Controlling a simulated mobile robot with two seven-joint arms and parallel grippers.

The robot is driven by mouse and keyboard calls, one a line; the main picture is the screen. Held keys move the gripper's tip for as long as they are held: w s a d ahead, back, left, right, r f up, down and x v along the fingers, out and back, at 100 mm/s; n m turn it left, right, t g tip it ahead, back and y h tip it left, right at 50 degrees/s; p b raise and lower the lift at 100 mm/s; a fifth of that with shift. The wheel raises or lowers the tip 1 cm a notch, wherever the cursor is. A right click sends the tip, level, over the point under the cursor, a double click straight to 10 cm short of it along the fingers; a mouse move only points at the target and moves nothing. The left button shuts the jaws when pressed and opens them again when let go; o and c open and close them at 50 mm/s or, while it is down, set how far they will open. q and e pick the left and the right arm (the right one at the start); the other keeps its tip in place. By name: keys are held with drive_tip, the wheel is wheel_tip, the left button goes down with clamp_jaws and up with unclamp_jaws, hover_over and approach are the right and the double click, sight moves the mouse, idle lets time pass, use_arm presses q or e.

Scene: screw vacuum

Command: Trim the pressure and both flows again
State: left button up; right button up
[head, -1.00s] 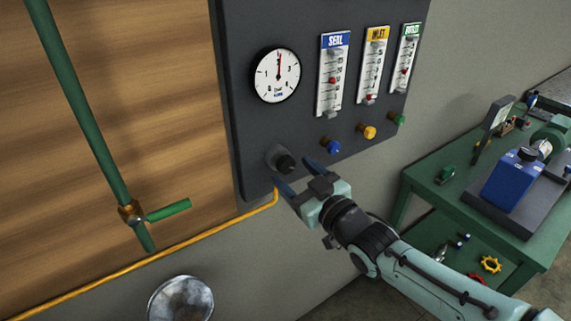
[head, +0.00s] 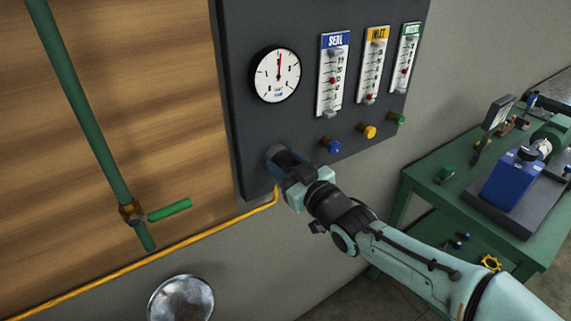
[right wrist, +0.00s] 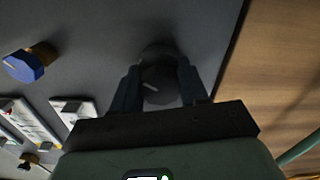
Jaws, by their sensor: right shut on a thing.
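On the dark panel (head: 240,120), a black knob (right wrist: 160,82) with a pale pointer mark sits at the lower left. My right gripper (head: 283,162) is shut on this knob, one finger on each side; in the head view it mostly hides the knob. The round pressure gauge (head: 276,75) has its red needle almost straight up. Right of it are the SEAL (head: 332,75), INLET (head: 374,66) and outlet (head: 406,58) flow tubes with red floats. The SEAL and outlet floats are mid-scale; the INLET float is near the bottom. Blue (head: 331,146), yellow (head: 368,132) and green (head: 398,119) knobs sit below the tubes.
A green pipe (head: 85,110) with a lever valve (head: 168,211) stands at the left. A yellow line (head: 150,251) runs below the panel. A green bench (head: 428,190) with a blue pump stands at the right. A metal bowl-like object (head: 180,300) is at the bottom.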

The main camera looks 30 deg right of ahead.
drive_tip(key=shift+f, duration=0.2)
drive_tip(key=shift+f+n+b, duration=0.1)
drive_tip(key=shift+n+b, duration=0.5)
drive_tip(key=shift+b, duration=0.3)
drive_tip(key=o, duration=1.1)
drive_tip(key=shift+c, duration=0.2)
